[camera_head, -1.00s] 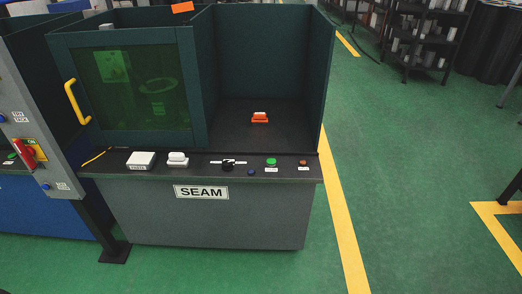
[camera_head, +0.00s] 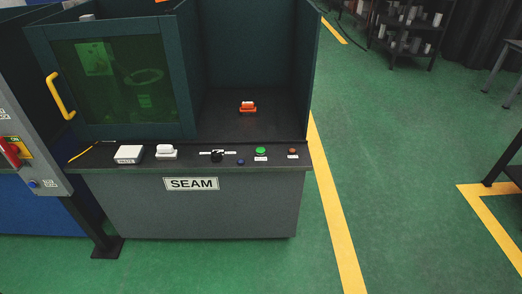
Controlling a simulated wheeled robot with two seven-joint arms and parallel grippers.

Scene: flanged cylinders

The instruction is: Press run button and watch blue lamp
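The SEAM machine (camera_head: 200,212) stands ahead with a control ledge along its front. A green button (camera_head: 260,151) with a white label under it sits on the right part of the ledge. A small dark blue round piece (camera_head: 240,162), perhaps the lamp, sits to its left; I cannot tell whether it is lit. A red-brown button (camera_head: 292,152) is at the right end. A black knob (camera_head: 217,156) on a white plate is left of the blue piece. Neither of my grippers shows in the head view.
White blocks (camera_head: 128,154) and (camera_head: 166,152) sit on the left of the ledge. An orange and white item (camera_head: 247,107) lies in the open bay. A grey panel post (camera_head: 40,150) stands at the left.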

